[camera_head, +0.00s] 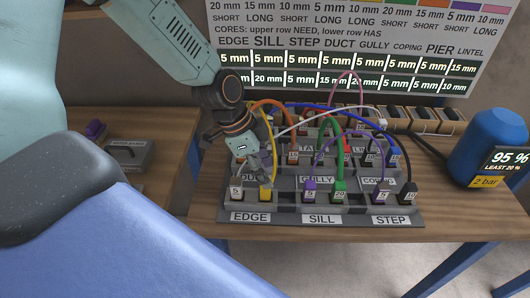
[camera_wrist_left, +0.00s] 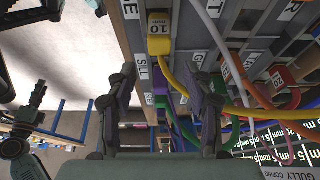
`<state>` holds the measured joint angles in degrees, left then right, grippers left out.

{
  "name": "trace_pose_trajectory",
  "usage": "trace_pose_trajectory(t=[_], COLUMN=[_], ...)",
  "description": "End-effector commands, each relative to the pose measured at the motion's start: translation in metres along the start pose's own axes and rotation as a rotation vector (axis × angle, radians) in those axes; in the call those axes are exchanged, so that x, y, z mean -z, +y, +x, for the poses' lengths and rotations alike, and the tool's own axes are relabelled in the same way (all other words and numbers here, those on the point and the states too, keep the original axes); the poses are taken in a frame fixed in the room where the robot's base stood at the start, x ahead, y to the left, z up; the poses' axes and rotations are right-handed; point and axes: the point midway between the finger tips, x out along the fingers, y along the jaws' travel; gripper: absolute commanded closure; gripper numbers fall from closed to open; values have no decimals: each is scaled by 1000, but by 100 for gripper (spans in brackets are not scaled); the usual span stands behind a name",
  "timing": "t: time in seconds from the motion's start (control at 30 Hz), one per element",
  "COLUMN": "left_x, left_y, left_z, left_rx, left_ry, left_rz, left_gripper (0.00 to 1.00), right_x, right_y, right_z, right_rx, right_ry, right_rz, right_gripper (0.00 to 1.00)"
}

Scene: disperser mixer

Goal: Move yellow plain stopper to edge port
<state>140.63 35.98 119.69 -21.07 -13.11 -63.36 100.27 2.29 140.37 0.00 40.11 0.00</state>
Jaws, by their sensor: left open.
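The yellow stopper (camera_head: 265,193) sits in the front row of the grey rack, in the right-hand place above the EDGE label (camera_head: 250,217). A yellow cable runs up from it. In the left wrist view the yellow stopper (camera_wrist_left: 160,40) carries a 10 label and lies ahead of the fingers. A pale stopper marked 5 (camera_head: 236,189) stands beside it on the left. My left gripper (camera_head: 258,166) is just above and behind the yellow stopper, apart from it. Its two fingers (camera_wrist_left: 160,100) are spread with nothing held.
Purple and green plugs (camera_head: 310,192) stand at SILL, and more plugs at STEP. Several looping cables (camera_head: 330,125) crowd the rack close to the gripper. A blue tank (camera_head: 488,145) stands at right. A grey tray (camera_head: 125,155) lies on the left table.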

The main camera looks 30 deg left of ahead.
Motion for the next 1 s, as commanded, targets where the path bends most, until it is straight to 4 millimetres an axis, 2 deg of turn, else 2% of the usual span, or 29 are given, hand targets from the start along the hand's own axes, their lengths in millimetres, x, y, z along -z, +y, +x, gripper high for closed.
trace_pose_trajectory(t=[0.1, 0.33, 1.0], left_x=[9, 17, 18], left_y=[-1, -1, 0], left_z=[-20, -40, -43], left_rx=[4, 2, 1], left_ry=[4, 2, 0], left_rz=[3, 0, 0], left_gripper=[48, 48, 48], right_x=[0, 0, 0], right_y=[0, 0, 0], right_z=[0, 0, 0], right_rx=[0, 0, 0], right_ry=[0, 0, 0], right_rz=[0, 0, 0], right_gripper=[60, 60, 60])
